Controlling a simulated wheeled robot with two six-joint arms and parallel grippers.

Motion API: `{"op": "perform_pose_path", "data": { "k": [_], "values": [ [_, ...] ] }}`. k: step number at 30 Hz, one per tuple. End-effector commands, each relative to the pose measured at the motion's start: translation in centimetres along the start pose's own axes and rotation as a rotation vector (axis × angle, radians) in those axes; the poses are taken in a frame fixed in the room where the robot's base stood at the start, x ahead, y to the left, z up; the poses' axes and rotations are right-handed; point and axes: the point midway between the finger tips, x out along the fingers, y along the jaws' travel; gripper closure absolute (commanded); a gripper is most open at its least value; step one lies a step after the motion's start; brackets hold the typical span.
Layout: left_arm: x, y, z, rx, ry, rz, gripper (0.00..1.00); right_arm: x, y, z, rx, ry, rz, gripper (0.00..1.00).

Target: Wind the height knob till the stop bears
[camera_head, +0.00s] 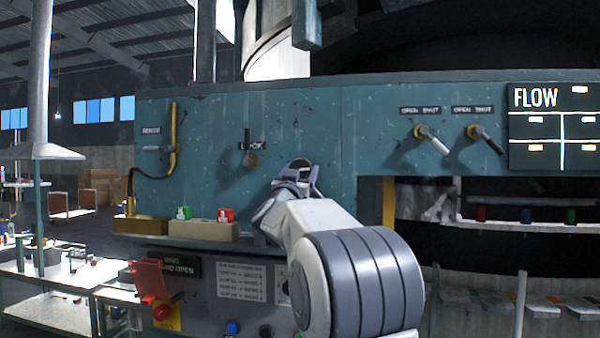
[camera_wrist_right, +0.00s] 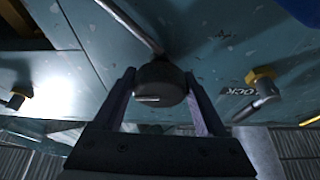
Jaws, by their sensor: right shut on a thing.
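The height knob (camera_wrist_right: 160,84) is a dark round knob with a pale mark on its side, in the middle of the right wrist view. My right gripper (camera_wrist_right: 162,88) has a finger on each side of it and is shut on it. In the head view my right gripper (camera_head: 297,174) is at the teal panel, right of the LOCK lever, and mostly hides the knob. A thin metal rod (camera_wrist_right: 130,22) runs along the panel to behind the knob in the wrist view. I cannot tell whether it is the stop. My left gripper is not in view.
The LOCK lever (camera_head: 250,160) is close by on the left; it also shows in the wrist view (camera_wrist_right: 262,92). A ledge carries a green switch (camera_head: 183,212) and a red switch (camera_head: 225,215). Two OPEN/SHUT levers (camera_head: 432,138) and a FLOW board (camera_head: 553,127) are further right.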

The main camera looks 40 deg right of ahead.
Motion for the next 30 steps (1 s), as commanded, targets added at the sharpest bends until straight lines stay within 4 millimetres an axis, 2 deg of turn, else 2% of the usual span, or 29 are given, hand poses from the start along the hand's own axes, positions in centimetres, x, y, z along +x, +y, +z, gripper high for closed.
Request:
{"op": "perform_pose_path", "data": {
  "k": [18, 30],
  "values": [
    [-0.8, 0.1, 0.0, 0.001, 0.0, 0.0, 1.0, 0.1, -0.1, -0.2, 0.421, 0.002, 0.175, 0.82],
    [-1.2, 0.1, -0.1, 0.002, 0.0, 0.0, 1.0, 0.1, 0.0, -0.2, 0.561, 0.003, 0.234, 0.82]
  ]
}}
